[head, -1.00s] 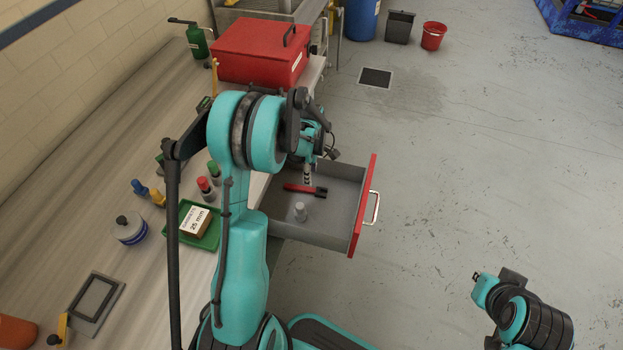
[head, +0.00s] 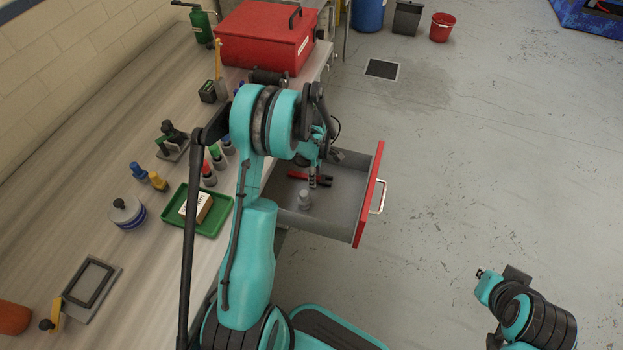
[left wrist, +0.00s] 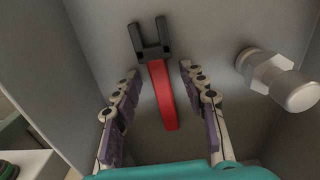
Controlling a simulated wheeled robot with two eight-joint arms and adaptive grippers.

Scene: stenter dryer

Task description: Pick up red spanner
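The red spanner (head: 299,176) lies in the open drawer (head: 341,218) in the head view; its dark forked jaw points right. My left gripper (head: 314,183) is over it, hiding part of its handle. In the left wrist view the red spanner (left wrist: 163,95) lies between the two open fingers of my left gripper (left wrist: 159,72), with a gap on each side. Its black jaw lies beyond the fingertips. I cannot tell how high the fingers are above it. My right gripper (head: 482,277) is at the lower right, away from the drawer; its fingers are not clear.
A grey metal fitting (head: 305,200) stands in the drawer beside the spanner; the left wrist view shows it right of the fingers (left wrist: 280,80). Left of the drawer, the bench carries a green tray (head: 174,222) and a red toolbox (head: 265,45).

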